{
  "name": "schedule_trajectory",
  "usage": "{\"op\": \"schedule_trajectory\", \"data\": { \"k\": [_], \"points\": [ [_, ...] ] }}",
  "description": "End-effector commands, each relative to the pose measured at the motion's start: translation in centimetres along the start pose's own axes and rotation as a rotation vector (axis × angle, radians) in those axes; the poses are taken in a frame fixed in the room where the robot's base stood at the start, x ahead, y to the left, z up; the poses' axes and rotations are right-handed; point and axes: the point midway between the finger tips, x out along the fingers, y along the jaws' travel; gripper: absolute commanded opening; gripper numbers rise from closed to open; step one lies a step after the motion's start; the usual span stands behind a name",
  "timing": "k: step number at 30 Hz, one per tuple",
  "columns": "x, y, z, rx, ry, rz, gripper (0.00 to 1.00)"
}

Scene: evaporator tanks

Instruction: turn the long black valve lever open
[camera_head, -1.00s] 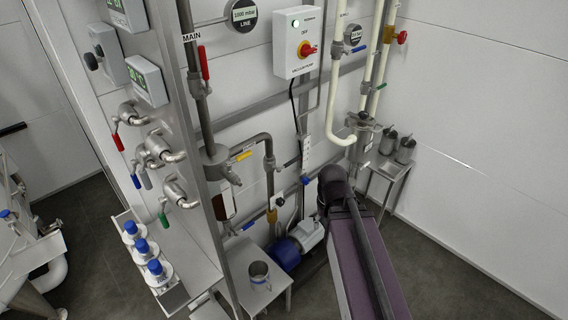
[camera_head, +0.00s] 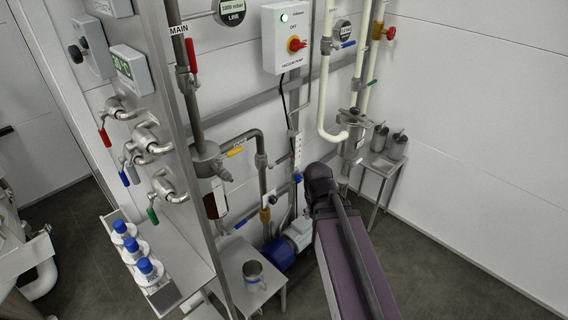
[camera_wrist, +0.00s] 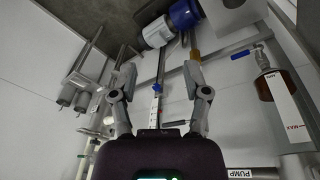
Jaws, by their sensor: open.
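My gripper (camera_wrist: 160,75) is open and empty in the wrist view, its two fingers spread on either side of a grey vertical rail. A short dark bar (camera_wrist: 179,123) shows between the fingers, close to the right one; I cannot tell whether it is the long black valve lever. No long black valve lever is clearly visible in the head view. There my purple arm reaches toward the pump corner, and its end hides part of the wall pipework. The gripper fingers cannot be made out in that view.
A blue and white pump (camera_head: 279,254) sits low beside a small table with a metal mug (camera_head: 253,272). A side table (camera_head: 385,165) holds steel pots. Open floor lies at right.

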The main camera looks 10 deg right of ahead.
Motion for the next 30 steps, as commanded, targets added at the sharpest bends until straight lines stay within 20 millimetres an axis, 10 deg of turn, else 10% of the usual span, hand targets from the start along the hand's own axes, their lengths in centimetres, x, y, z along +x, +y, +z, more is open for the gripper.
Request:
{"op": "schedule_trajectory", "data": {
  "k": [12, 30],
  "points": [
    [7.7, 4.4, -8.9, -0.139, 0.385, 0.248, 0.61],
    [12.3, 6.9, -19.7, -0.498, 0.900, 0.623, 0.61]
  ]
}}
